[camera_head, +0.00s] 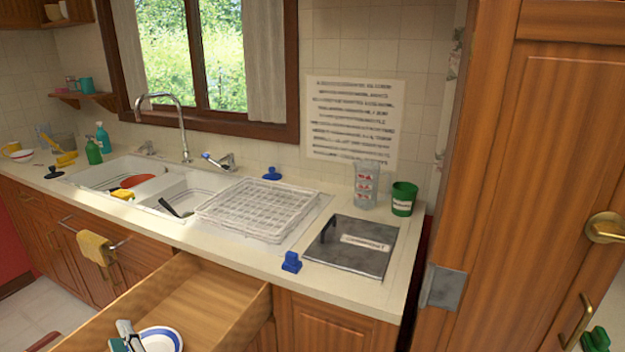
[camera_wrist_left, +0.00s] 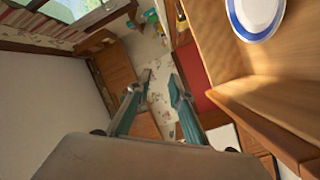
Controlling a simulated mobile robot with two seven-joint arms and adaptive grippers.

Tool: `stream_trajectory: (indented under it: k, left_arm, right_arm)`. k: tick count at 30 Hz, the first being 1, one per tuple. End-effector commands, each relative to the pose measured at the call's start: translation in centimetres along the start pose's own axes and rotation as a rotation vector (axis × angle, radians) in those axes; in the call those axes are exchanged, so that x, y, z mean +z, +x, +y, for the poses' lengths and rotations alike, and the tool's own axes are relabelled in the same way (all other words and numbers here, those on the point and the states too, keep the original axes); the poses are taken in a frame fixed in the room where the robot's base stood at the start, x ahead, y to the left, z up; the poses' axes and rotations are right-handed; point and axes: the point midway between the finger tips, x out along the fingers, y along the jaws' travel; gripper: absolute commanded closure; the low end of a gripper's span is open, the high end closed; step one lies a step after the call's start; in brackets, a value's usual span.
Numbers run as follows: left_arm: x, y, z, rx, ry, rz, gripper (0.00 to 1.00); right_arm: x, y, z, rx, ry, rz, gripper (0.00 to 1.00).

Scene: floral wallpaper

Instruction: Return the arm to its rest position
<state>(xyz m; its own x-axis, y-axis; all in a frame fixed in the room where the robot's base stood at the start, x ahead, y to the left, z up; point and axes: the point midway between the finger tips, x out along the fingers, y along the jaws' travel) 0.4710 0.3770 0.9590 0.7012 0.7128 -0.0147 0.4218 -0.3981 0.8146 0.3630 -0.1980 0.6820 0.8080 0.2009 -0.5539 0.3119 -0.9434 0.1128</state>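My left gripper (camera_head: 126,336) shows at the bottom left of the head view, over or beside the open wooden drawer (camera_head: 205,298). In the left wrist view its two teal-padded fingers (camera_wrist_left: 159,80) stand apart with nothing between them. A white plate with a blue rim (camera_head: 160,340) is at the drawer, just right of the gripper. The plate also shows in the left wrist view (camera_wrist_left: 256,14), away from the fingers. My right gripper is not in view.
The counter holds a white dish rack (camera_head: 256,208), a blue item (camera_head: 291,262), a dark square panel (camera_head: 352,247), a glass (camera_head: 366,185) and a green cup (camera_head: 403,199). The sink (camera_head: 122,172) is left. A tall wooden door (camera_head: 535,150) stands right. The open drawer juts out below the counter.

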Motion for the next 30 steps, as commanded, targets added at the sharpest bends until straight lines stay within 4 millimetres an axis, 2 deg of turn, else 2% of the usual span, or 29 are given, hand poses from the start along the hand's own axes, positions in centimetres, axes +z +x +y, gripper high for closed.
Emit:
stream_trajectory:
  k: [3, 6, 8, 11, 12, 14, 15, 17, 18, 21, 24, 27, 30]
  left_arm:
    - [0.4, -1.5, 3.2, 0.259, 0.135, 0.011, 0.79]
    - [3.0, -4.0, 5.3, 0.472, 0.263, -0.049, 0.79]
    - [5.3, -5.9, 5.7, 0.584, 0.349, -0.113, 0.79]
    - [9.9, -9.5, 4.4, 0.736, 0.507, -0.258, 0.79]
    - [11.8, -10.9, 3.1, 0.782, 0.577, -0.327, 0.79]
    - [14.4, -13.0, 0.7, 0.832, 0.682, -0.432, 0.79]
    - [15.9, -14.2, -1.3, 0.854, 0.752, -0.502, 0.79]
    - [17.8, -15.8, -4.6, 0.868, 0.853, -0.602, 0.79]
    - [18.7, -16.7, -6.9, 0.869, 0.917, -0.663, 0.79]
    - [20.0, -18.3, -12.3, 0.847, 1.062, -0.791, 0.79]
    - [20.2, -19.1, -16.4, 0.813, 1.173, -0.875, 0.79]
    - [20.1, -19.5, -19.1, 0.784, 1.242, -0.922, 0.79]
    - [20.0, -19.6, -20.2, 0.769, 1.273, -0.941, 0.79]
  right_arm:
    - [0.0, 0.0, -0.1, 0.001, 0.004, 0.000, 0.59]
    - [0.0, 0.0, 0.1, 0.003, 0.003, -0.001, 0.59]
    - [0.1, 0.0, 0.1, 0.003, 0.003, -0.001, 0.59]
    - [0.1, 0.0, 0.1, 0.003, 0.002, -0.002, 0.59]
    - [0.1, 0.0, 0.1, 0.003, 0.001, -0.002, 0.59]
    - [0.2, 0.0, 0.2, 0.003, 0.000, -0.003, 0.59]
    - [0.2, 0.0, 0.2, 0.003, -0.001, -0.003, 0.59]
    - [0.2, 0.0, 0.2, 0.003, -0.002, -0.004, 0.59]
    - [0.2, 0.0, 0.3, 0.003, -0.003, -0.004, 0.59]
    - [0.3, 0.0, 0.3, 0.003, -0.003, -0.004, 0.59]
    - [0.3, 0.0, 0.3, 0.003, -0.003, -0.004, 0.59]
    - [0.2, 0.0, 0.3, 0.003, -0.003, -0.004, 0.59]
    - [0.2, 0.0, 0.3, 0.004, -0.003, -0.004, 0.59]
